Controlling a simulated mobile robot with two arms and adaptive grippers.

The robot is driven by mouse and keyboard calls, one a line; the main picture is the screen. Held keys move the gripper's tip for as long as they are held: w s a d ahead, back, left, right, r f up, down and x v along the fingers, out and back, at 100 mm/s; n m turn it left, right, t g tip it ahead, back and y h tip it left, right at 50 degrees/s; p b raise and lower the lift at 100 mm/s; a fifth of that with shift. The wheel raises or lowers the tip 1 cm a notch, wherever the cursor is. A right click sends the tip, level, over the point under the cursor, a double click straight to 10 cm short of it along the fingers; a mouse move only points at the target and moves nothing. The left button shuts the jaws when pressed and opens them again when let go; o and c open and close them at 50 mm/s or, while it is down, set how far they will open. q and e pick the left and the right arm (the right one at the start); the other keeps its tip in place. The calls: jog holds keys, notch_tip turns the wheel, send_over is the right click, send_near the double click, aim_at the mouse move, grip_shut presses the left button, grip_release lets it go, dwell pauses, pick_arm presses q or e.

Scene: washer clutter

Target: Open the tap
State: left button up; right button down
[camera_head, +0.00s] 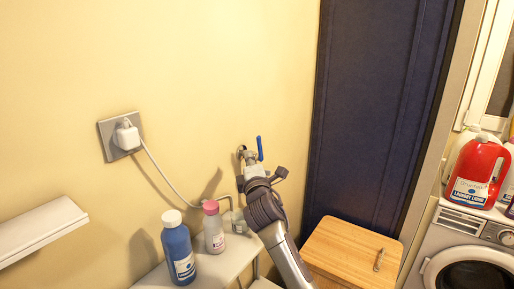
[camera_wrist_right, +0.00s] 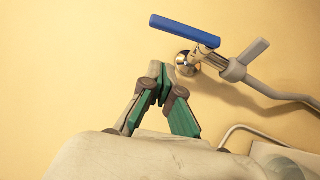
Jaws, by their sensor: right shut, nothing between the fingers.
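The tap has a blue lever handle (camera_head: 260,148) and is fixed to the yellow wall, left of the dark door. In the right wrist view the blue handle (camera_wrist_right: 185,30) lies nearly level, tilted slightly down to the right, above the metal tap body (camera_wrist_right: 233,70) and its round wall mount. My right gripper (camera_head: 257,170) is just below the tap in the head view and hides part of it. In the wrist view the right gripper (camera_wrist_right: 160,76) is shut and empty, its tips left of and below the handle, apparently apart from it. My left gripper is not in view.
A blue bottle (camera_head: 178,248) and a pink-capped bottle (camera_head: 213,228) stand on a white shelf (camera_head: 225,262) left of my arm. A white cable runs from the wall plug (camera_head: 126,136). A wooden cabinet (camera_head: 350,250) and washer (camera_head: 465,250) stand right.

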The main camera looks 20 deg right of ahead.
aim_at(258, 143)
jog(key=w+d, duration=0.1)
jog(key=w+d+p, duration=0.1)
jog(key=d, duration=0.1)
jog(key=shift+w+d+r, duration=0.1)
jog(key=shift+w+r, duration=0.25)
jog(key=shift+w+d+r+p, duration=0.25)
jog(key=shift+d+r+p, duration=0.05)
jog(key=shift+r+p, duration=0.25)
jog(key=shift+w+d, duration=0.15)
jog(key=shift+d, duration=0.05)
jog(key=shift+a+f, duration=0.1)
